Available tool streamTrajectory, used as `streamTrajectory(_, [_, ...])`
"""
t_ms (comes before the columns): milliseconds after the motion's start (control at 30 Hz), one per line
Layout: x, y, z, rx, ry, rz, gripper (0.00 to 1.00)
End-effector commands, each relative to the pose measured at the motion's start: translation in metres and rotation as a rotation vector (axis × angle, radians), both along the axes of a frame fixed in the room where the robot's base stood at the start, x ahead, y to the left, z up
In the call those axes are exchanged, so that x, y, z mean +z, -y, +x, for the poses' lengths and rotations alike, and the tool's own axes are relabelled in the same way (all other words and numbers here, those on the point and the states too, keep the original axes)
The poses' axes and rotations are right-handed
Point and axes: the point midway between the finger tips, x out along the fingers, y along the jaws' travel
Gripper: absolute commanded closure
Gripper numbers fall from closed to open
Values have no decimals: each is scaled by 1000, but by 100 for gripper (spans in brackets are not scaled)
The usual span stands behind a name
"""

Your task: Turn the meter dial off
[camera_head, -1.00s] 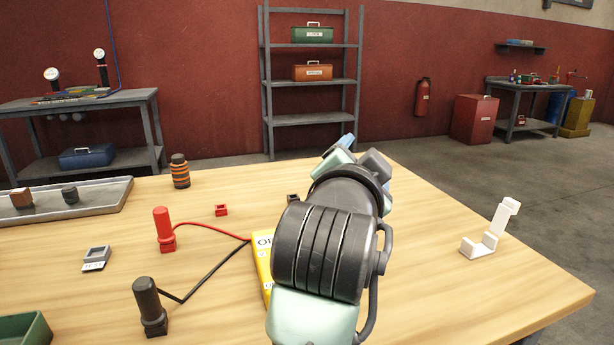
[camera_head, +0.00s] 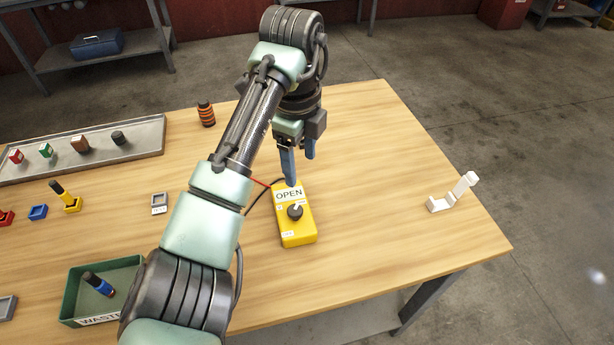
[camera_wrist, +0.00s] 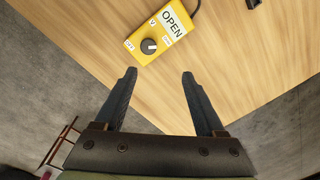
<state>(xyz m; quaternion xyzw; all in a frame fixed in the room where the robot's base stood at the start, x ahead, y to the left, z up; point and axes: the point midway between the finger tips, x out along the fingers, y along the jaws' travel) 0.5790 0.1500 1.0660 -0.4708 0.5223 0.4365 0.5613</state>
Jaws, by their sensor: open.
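The yellow meter (camera_head: 296,228) lies on the wooden table, with a white label reading OPEN at its far end. Its black round dial (camera_head: 295,211) has a white pointer mark. In the wrist view the meter (camera_wrist: 146,56) is beyond the fingertips, and its dial (camera_wrist: 149,46) has small labels around it, one of them OFF. The pointer does not appear to aim at the OFF label, though its exact setting is hard to read. My gripper (camera_head: 299,169) is open and empty, fingers pointing down, above and just behind the meter's far end. It also shows open in the wrist view (camera_wrist: 160,75).
A green waste bin (camera_head: 75,293) stands at the table's front left. A grey tray (camera_head: 60,165) with several small parts lies at the back left. A white stand (camera_head: 452,193) is at right. Red and black leads run behind the meter.

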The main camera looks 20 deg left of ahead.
Motion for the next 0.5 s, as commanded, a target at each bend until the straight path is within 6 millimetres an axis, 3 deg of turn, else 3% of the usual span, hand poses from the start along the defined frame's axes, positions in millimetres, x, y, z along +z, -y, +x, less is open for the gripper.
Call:
streamTrajectory(33, [10,-7,-6,-8,-31,2,28])
streamTrajectory(200, [6,-14,-15,-29,-78,2,28])
streamTrajectory(500, [-44,-13,-16,-28,-80,-1,28])
